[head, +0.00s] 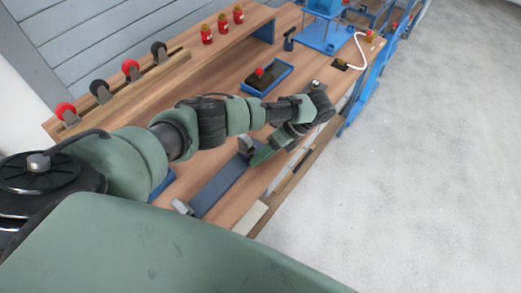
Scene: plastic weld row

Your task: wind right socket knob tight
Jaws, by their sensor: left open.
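My left gripper (259,153) is at the end of the arm that folds back over the workbench. It is open, low over the bench, close to a grey upright fitting (245,145) at the far end of a long blue-grey plate (222,187). I cannot tell whether it touches that fitting. A second grey fitting (182,207) sits at the plate's near end. No knob can be made out clearly at either fitting, and the arm hides part of the bench. My right gripper is out of view.
A wooden rail (120,92) at the left carries red and black round-headed pieces. Red bottles (222,23) stand on a back shelf. A blue tray (283,72) holds a dark block with a red knob (259,71). The grey floor (430,170) at right is clear.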

